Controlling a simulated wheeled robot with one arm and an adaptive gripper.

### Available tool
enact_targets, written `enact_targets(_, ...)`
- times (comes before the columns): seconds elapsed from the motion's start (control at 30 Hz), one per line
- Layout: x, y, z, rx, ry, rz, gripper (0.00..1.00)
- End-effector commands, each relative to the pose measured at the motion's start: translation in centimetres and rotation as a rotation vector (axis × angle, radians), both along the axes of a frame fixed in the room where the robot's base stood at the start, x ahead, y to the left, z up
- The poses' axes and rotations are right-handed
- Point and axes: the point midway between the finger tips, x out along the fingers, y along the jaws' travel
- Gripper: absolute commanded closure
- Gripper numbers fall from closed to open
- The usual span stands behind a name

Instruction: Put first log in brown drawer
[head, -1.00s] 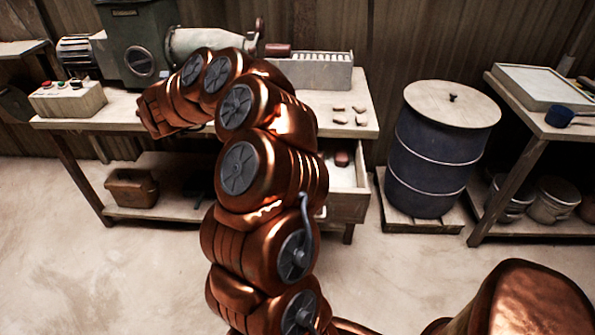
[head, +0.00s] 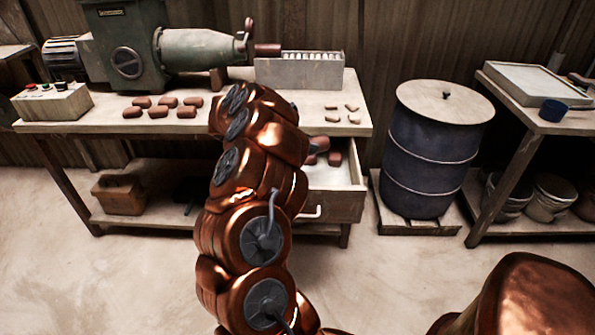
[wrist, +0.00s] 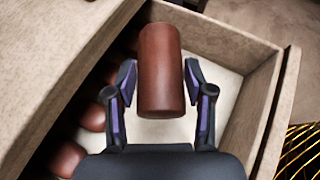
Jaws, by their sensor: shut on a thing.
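A reddish-brown cylindrical log (wrist: 160,60) is between the two fingers of my gripper (wrist: 160,82) in the wrist view. My gripper is shut on it, above the open drawer. The wooden drawer (head: 333,206) is pulled out under the right end of the workbench; its pale floor and walls also show in the wrist view (wrist: 243,55). Several similar logs (wrist: 92,115) lie inside along the left, partly hidden by the bench edge.
Several short brown pieces (head: 158,112) and several small pale pieces (head: 352,108) lie on the workbench (head: 100,126). A green press (head: 130,45) stands behind, with a brown piece (head: 268,49) at its nozzle. A blue drum (head: 432,155) stands right of the drawer.

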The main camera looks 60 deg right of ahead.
Motion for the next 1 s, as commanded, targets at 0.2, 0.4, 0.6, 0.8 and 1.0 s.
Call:
enact_targets(0.2, -3.4, 0.0, -1.2, -0.003, 0.000, -0.116, 1.00)
enact_targets(0.4, -3.8, 0.0, -3.9, -0.001, 0.007, -0.126, 1.00)
enact_targets(0.6, -3.7, 0.0, -6.3, -0.001, 0.002, -0.124, 1.00)
enact_targets(0.8, -3.6, 0.0, -7.1, -0.003, 0.001, -0.124, 1.00)
enact_targets(1.0, -3.7, 0.0, -8.9, -0.003, 0.004, -0.126, 1.00)
